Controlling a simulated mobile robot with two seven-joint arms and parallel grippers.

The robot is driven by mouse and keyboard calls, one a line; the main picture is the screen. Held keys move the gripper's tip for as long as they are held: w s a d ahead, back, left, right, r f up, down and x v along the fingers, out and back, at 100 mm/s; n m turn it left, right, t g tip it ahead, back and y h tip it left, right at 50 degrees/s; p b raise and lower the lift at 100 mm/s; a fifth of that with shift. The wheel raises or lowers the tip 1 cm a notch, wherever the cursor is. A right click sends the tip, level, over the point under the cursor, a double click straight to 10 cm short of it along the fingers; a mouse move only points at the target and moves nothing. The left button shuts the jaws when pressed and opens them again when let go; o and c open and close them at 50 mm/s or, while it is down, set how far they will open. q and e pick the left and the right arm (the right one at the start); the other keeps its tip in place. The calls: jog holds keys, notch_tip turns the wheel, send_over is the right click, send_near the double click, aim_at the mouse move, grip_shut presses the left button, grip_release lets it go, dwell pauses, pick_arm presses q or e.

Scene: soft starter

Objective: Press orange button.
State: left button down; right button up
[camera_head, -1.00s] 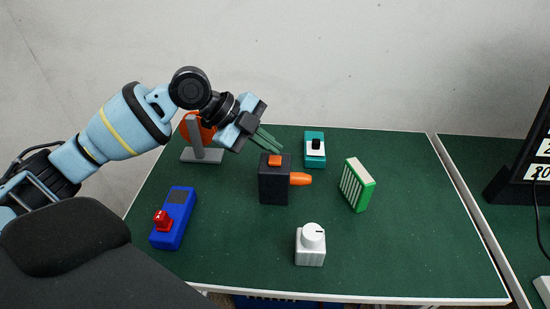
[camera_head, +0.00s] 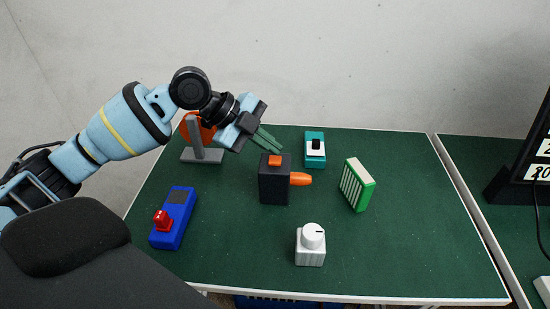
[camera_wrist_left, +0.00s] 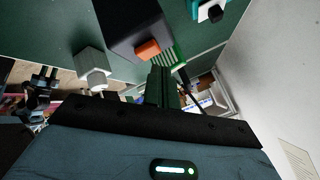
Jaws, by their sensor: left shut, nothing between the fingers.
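The orange button (camera_head: 275,160) sits on top of a black box (camera_head: 274,187) in the middle of the green table. An orange handle (camera_head: 301,179) sticks out of the box's right side. My left gripper (camera_head: 279,149) is shut and empty, its green fingertips just above and behind the button in the head view. In the left wrist view, the button (camera_wrist_left: 148,49) shows just beyond the fingertips (camera_wrist_left: 160,70) on the dark box (camera_wrist_left: 125,22). I cannot tell for sure whether they touch; a small gap seems to show. My right gripper is not in view.
A grey stand (camera_head: 202,153) with an orange disc is under my left arm.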

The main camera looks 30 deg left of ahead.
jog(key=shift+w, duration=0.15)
pick_arm(q)
jog(key=shift+f, duration=0.2)
jog(key=shift+f, duration=0.25)
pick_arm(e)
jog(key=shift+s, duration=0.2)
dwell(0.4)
